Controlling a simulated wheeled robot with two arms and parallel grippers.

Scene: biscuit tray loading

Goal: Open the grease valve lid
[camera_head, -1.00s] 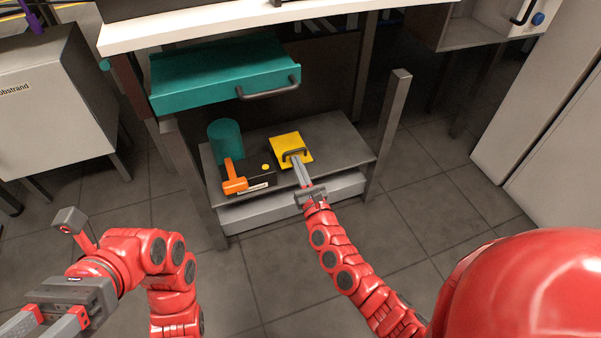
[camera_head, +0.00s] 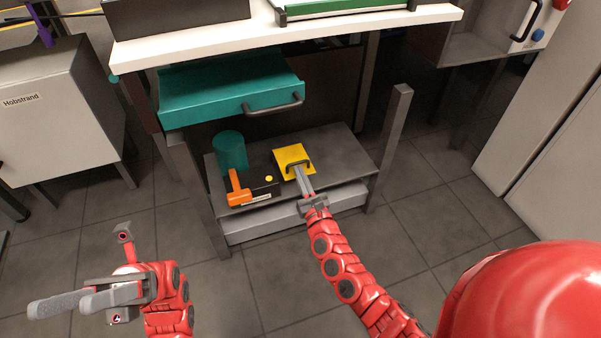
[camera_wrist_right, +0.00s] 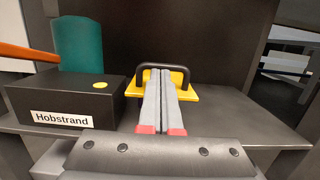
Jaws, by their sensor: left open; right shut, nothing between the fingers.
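The yellow lid (camera_head: 290,153) with a dark bar handle (camera_wrist_right: 142,77) lies roughly flat on the grey lower shelf. It also shows in the right wrist view (camera_wrist_right: 190,96). I take it as the grease valve lid. My right gripper (camera_head: 299,168) is shut and empty, its fingertips at the handle. In the right wrist view its fingers (camera_wrist_right: 165,76) overlap the middle of the handle; whether they touch it I cannot tell. My left gripper (camera_head: 58,308) is open and empty, low at the left over the floor, far from the lid.
Left of the lid stand a black box (camera_wrist_right: 60,100) labelled Hobstrand with a yellow button, an orange lever (camera_head: 238,190) and a teal cylinder (camera_head: 230,152). A teal drawer (camera_head: 215,95) juts out above the shelf. A grey post (camera_head: 392,130) stands right. The shelf's right part is bare.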

